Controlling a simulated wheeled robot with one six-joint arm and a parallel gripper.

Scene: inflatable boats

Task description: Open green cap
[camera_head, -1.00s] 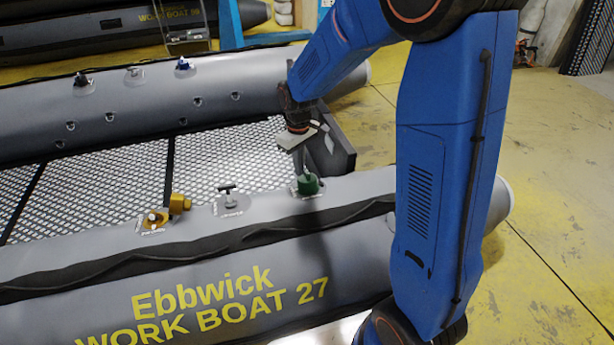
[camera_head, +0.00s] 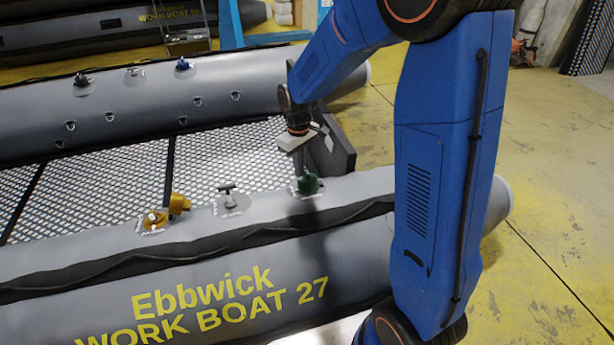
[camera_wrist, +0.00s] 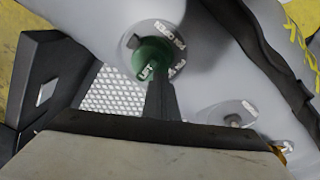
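The green cap (camera_head: 308,184) sits on the near grey tube of the boat, at the right end of a row of fittings. In the wrist view the green cap (camera_wrist: 152,57) shows inside a pale ring label with lettering. My gripper (camera_head: 301,168) points down just above and behind the cap. In the wrist view its fingers (camera_wrist: 160,88) appear as one narrow dark bar whose tip overlaps the cap's lower edge. I cannot tell whether they grip the cap or only touch it. The gap between the fingers is not visible.
A grey T-handled fitting (camera_head: 228,195) and a yellow valve (camera_head: 157,219) stand left of the cap on the same tube. The far tube (camera_head: 130,105) has more fittings. A dark transom board (camera_head: 336,152) stands close right of my gripper. Open yellow floor lies at right.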

